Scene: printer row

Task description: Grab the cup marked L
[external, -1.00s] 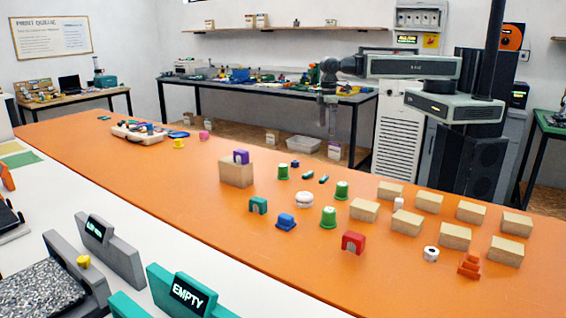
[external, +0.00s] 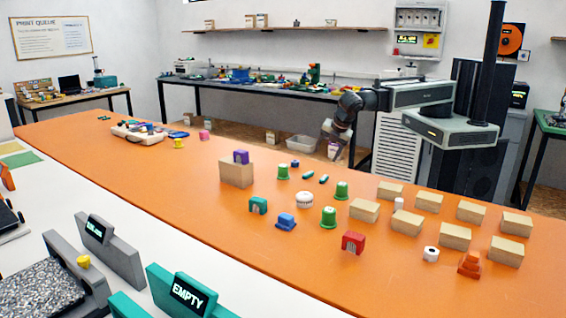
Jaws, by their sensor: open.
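Three green cup-like pieces stand upside down on the orange table: one at the back (external: 283,173), one to the right (external: 341,190) and a larger one nearer the front (external: 328,217). The letters on them are too small to read, so I cannot tell which is marked L. My gripper (external: 332,150) points downward at the far edge of the table, behind the green pieces. It is open, with nothing seen between its fingers, and is apart from all of the cups.
Several wooden blocks (external: 456,236) fill the table's right side. A red arch (external: 353,242), blue piece (external: 285,222), teal arch (external: 258,205) and white ridged cap (external: 304,199) surround the cups. A wooden block (external: 236,173) with a purple arch stands left. The table's left middle is mostly clear.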

